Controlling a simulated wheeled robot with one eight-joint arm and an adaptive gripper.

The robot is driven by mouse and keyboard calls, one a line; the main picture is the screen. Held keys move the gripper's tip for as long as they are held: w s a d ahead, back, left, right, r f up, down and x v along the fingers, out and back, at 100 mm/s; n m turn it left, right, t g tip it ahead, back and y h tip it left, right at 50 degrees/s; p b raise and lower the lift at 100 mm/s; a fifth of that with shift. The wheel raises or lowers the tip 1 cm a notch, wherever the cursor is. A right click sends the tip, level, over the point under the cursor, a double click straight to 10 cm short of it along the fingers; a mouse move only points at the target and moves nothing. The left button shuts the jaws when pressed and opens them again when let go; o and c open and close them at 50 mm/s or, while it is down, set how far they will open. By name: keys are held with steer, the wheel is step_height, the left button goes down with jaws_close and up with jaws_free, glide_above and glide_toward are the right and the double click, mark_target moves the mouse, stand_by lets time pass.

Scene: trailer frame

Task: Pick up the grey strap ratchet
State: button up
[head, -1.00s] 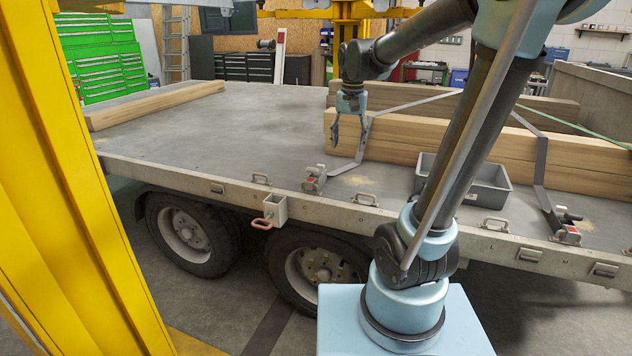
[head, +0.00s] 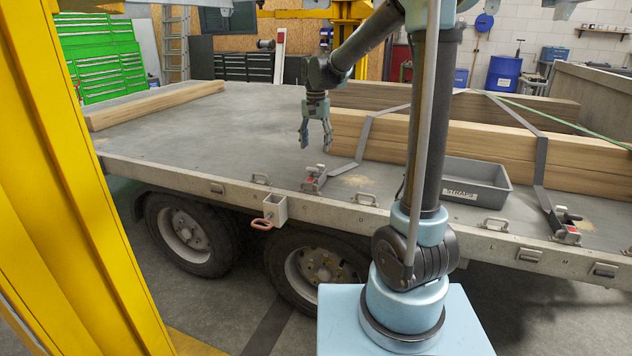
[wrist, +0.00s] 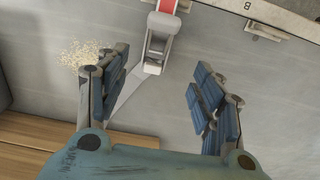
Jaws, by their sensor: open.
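A grey strap ratchet with a red part (head: 315,178) lies near the front edge of the trailer deck, on the strap over the timber. In the wrist view this ratchet (wrist: 158,42) is at the top centre, with its strap running down to the left. A second similar ratchet (head: 567,228) sits at the far right on another strap. My gripper (head: 315,142) is open and empty, pointing down above the deck behind the first ratchet. In the wrist view my gripper's fingers (wrist: 160,82) are spread wide, with bare deck and part of the strap between them.
Stacked timber beams (head: 460,143) lie right of my gripper. A grey bin (head: 480,193) labelled STRAPS stands on the deck between the two ratchets. Sawdust (wrist: 88,54) lies beside the strap. The deck to the left (head: 215,125) is mostly clear.

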mark_target(315, 180)
step_height(315, 180, down, 6)
steer(key=shift+f, duration=0.15)
steer(key=shift+s+d+f, duration=0.1)
steer(key=shift+s+f, duration=0.05)
steer(key=shift+f, duration=2.75)
steer(key=shift+c, duration=0.2)
steer(key=c, duration=1.3)
